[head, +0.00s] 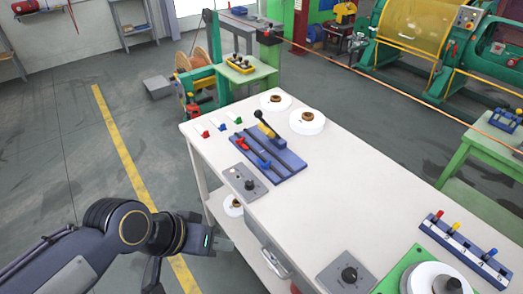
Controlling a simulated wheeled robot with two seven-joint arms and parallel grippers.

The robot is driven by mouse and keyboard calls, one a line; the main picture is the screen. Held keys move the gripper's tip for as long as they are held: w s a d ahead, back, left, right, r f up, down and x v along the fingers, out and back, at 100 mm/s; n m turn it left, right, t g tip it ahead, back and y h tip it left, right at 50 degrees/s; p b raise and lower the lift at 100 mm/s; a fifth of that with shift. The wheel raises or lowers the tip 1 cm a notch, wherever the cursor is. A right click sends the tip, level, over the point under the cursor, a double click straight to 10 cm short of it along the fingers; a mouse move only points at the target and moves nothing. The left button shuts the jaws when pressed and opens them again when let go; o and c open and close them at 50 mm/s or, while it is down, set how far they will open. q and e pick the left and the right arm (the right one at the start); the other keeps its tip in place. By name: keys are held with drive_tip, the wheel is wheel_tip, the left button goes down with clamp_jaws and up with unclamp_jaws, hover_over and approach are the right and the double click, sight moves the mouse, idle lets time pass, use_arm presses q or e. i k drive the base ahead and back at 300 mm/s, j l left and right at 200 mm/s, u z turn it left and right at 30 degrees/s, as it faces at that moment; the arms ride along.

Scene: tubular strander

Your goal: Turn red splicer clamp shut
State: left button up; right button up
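The splicer is a blue board (287,158) with dark rails on the white bench. A small red clamp (241,143) sits at its left edge. A blue clamp (263,163) sits nearer its front edge. A yellow block with a black lever (266,128) stands at its back. Whether the red clamp is turned open or shut is too small to tell. My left gripper (215,243) is beside the bench's left edge, in front of the splicer and apart from it. Its fingers are hard to make out. My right gripper is not in view.
The white bench top (340,185) has free room right of the splicer. A grey knob box (244,182) sits in front of the splicer. White spools (307,121) stand behind it. Small red, blue and green pieces (221,126) lie to its left. Another knob box (346,274) is at the near edge.

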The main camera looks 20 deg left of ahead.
sight(240, 142)
drive_tip(key=i+j+u, duration=0.1)
drive_tip(key=j, duration=0.35)
drive_tip(key=i+j+u, duration=0.1)
drive_tip(key=j, duration=0.3)
drive_tip(key=i+j+u, duration=0.1)
drive_tip(key=i+j, duration=0.2)
drive_tip(key=i+j+u, duration=0.1)
drive_tip(key=j, duration=0.4)
drive_tip(key=i+j+u, duration=0.1)
drive_tip(key=i+j, duration=0.15)
drive_tip(key=j, duration=0.15)
drive_tip(key=i+j+u, duration=0.1)
drive_tip(key=i+j, duration=0.15)
drive_tip(key=j, duration=0.1)
